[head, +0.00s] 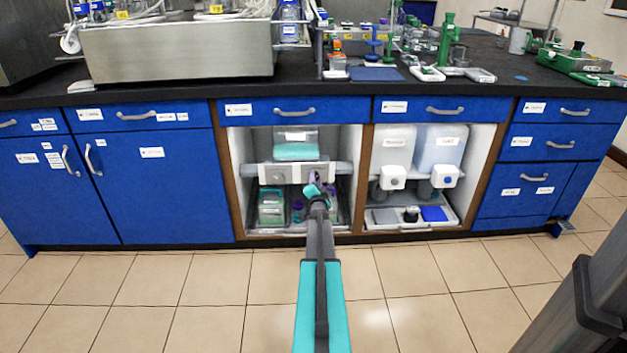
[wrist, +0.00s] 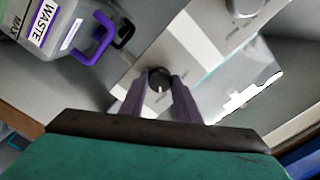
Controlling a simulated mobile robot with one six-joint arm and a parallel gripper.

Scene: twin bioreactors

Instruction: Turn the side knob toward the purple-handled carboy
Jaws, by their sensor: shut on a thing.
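The side knob (wrist: 159,77) is a small round dark knob with a white mark on a pale panel (wrist: 195,35) in the wrist view. The mark points down in the picture, toward my gripper's body. My gripper (wrist: 158,88) is shut on the knob, one finger on each side. The purple-handled carboy (wrist: 62,28), labelled WASTE, is at the upper left, apart from the fingers. In the head view my gripper (head: 317,187) reaches into the left open cabinet bay, at the right part of the panel (head: 287,173). My arm hides the knob there.
A tub with teal contents (head: 296,150) stands above the panel. Side walls close in the bay. The floor in front is clear.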

